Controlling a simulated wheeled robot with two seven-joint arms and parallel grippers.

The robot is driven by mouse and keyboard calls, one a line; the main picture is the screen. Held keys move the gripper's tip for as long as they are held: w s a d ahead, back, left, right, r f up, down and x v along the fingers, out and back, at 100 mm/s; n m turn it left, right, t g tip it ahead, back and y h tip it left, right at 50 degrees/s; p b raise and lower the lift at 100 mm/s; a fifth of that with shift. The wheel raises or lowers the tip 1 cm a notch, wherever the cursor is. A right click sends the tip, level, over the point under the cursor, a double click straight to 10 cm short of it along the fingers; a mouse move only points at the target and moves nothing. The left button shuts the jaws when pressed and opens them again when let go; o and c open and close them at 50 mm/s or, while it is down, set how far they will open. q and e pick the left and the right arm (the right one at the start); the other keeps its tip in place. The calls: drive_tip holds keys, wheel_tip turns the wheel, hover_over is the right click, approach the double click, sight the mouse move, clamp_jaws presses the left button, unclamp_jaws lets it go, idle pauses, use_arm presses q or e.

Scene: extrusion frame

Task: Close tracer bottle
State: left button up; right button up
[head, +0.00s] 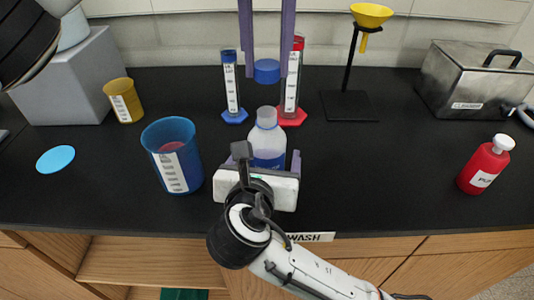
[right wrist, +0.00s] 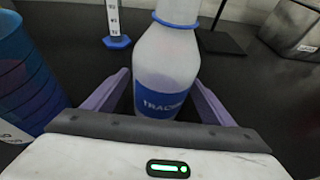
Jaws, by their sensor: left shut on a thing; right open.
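The tracer bottle (head: 267,140) is a whitish bottle with a blue label, upright on the black bench with its neck uncovered. In the right wrist view the bottle (right wrist: 167,65) stands between the fingers, its top cut off; a blue ring shows around its neck. My left gripper (head: 267,72) comes down from the top of the head view, its purple fingers shut on the blue cap (head: 267,70). The cap is above the bottle's neck, apart from it. My right gripper (right wrist: 160,88) is open, with one finger on each side of the bottle's body.
A blue cylinder (head: 230,85) and a red cylinder (head: 292,90) stand close behind the bottle. A blue beaker (head: 170,135) is to its left. A yellow funnel on a stand (head: 348,100), a metal box (head: 460,85) and a red bottle (head: 482,168) are to the right.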

drive_tip(key=shift+x, duration=1.45)
drive_tip(key=c, duration=1.6)
use_arm(q)
hover_over(267, 112)
drive_tip(key=shift+f, duration=2.5)
drive_tip(key=shift+f, duration=0.85)
drive_tip(key=shift+f, duration=0.55)
